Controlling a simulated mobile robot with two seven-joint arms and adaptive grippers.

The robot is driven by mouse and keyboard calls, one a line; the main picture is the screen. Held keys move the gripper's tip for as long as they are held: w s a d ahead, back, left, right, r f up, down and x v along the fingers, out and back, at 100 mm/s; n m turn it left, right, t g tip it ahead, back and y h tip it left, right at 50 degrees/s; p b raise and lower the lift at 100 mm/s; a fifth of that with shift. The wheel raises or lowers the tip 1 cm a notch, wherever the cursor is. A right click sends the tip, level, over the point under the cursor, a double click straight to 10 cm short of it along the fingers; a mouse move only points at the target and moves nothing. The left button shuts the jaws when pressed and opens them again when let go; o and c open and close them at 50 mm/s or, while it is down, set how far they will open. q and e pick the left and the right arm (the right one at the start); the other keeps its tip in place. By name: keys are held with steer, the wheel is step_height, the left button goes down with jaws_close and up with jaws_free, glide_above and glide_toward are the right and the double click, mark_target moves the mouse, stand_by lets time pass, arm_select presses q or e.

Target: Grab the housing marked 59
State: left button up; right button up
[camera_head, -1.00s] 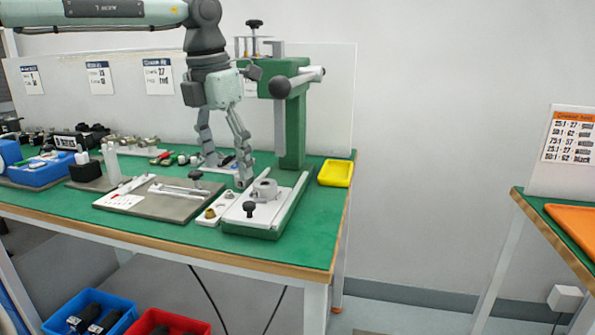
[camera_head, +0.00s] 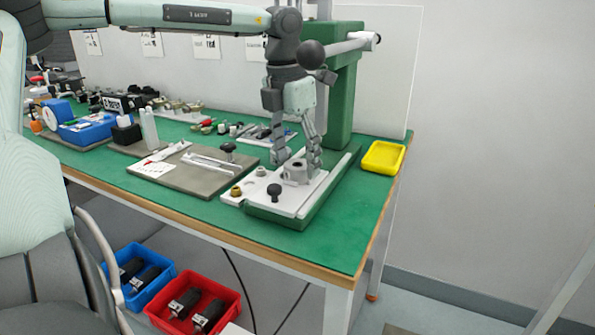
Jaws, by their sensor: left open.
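A small grey round housing (camera_head: 297,171) sits on the white plate of the press fixture (camera_head: 262,202) near the table's right end. Any number on it is too small to read. My left gripper (camera_head: 298,162) points down over the housing, with its fingers apart on either side of it or just behind it. I cannot tell whether the fingers touch it. My right gripper is not in view.
The green press column (camera_head: 345,95) stands just behind my gripper. A yellow tray (camera_head: 383,157) lies to the right. A grey plate fixture (camera_head: 190,170) and a blue device (camera_head: 88,130) are on the left. Blue (camera_head: 139,277) and red (camera_head: 196,303) bins stand below.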

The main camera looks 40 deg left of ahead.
arm_select(q)
steer(key=shift+f, duration=0.2)
steer(key=shift+w, duration=0.1)
steer(key=c, duration=1.3)
steer(key=shift+c, duration=0.2)
steer(key=shift+r, duration=0.2)
